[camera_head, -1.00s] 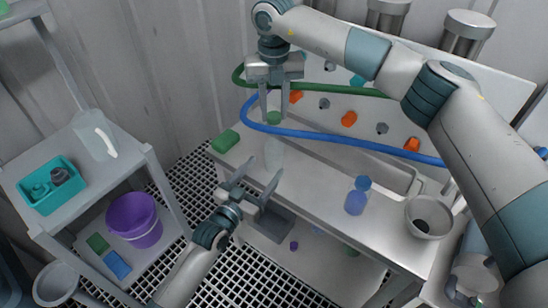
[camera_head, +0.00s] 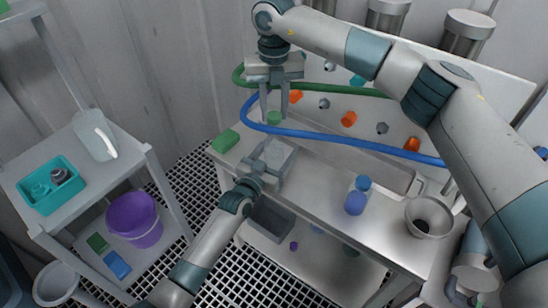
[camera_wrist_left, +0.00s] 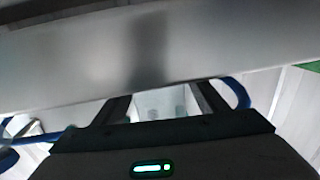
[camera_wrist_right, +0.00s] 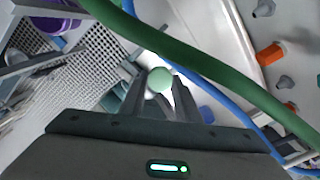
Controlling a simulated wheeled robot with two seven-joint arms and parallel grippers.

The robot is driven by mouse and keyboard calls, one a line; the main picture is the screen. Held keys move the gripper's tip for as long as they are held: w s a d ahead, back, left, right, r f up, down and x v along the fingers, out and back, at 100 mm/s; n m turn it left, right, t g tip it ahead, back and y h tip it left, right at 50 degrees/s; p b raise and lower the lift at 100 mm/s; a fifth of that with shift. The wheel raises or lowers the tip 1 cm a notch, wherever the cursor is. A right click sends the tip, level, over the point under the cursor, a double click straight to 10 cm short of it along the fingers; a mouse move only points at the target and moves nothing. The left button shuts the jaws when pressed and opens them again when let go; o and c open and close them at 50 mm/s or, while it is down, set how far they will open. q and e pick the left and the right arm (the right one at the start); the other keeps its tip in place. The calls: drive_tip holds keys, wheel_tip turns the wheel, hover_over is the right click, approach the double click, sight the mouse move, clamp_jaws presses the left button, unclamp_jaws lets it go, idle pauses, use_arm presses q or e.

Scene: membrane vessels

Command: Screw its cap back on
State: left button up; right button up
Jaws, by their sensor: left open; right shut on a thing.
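A green cap (camera_head: 274,117) is between the fingers of my right gripper (camera_head: 274,108), which is shut on it. The cap also shows in the right wrist view (camera_wrist_right: 160,80). A pale, clear bottle (camera_head: 274,153) stands on the bench below the cap. My left gripper (camera_head: 273,160) is open, with its fingers on either side of the bottle; I cannot tell whether they touch it. In the left wrist view, a pale shape, likely the bottle (camera_wrist_left: 160,103), shows between the fingers. Whether cap and bottle neck touch is unclear.
A green hose (camera_head: 340,90) and a blue hose (camera_head: 330,134) run behind my right gripper. A green block (camera_head: 225,141) lies left of the bottle. A blue-capped bottle (camera_head: 355,202) and a metal funnel (camera_head: 431,211) stand to the right on the bench.

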use_arm(q)
drive_tip(key=c, duration=1.6)
use_arm(e)
hover_over(274, 139)
drive_tip(key=shift+f, duration=2.5)
drive_tip(key=shift+f, duration=0.1)
drive_tip(key=shift+f, duration=0.8)
use_arm(q)
clamp_jaws()
use_arm(e)
drive_tip(key=shift+f, duration=0.55)
